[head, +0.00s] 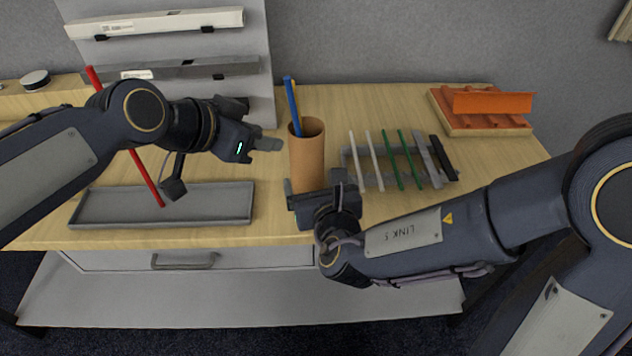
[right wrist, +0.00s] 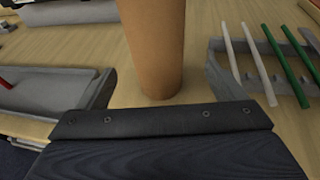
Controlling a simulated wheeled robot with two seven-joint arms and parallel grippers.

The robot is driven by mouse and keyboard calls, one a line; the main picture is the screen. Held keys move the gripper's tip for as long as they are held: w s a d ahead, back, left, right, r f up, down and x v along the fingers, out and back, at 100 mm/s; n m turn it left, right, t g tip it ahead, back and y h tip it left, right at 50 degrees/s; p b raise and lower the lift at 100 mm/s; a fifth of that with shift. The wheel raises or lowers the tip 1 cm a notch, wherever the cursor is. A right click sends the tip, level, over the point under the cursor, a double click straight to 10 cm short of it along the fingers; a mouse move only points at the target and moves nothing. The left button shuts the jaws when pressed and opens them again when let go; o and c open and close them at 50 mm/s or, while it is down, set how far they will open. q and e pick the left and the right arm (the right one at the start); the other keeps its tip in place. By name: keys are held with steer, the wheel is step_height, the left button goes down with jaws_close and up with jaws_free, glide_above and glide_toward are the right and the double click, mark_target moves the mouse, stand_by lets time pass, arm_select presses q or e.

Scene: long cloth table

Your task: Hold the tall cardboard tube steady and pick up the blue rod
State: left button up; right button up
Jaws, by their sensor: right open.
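The tall cardboard tube (head: 306,160) stands upright near the middle of the table, and it also shows in the right wrist view (right wrist: 155,45). The blue rod (head: 292,103) stands in the tube and sticks out of its mouth, leaning left; its lower part is hidden. My right gripper (head: 314,184) is open at the near side of the tube's lower part; whether a jaw touches it is unclear. My left gripper (head: 270,140) is left of the tube, pointing at it, apart from the blue rod. Its jaws are seen too edge-on to tell their opening.
A grey tray (head: 165,215) lies front left. A red rod (head: 146,178) slants down into it, partly behind my left arm. Right of the tube, a grey rack (head: 374,182) holds white and green rods. An orange holder (head: 490,103) sits back right. A panel (head: 255,70) stands behind.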

mark_target(307, 165)
steer(key=shift+w+a, duration=0.15)
steer(key=x, duration=0.7)
steer(key=shift+w+a+f, duration=0.1)
steer(key=shift+w, duration=0.1)
steer(key=shift+c, duration=0.3)
steer(key=c, duration=1)
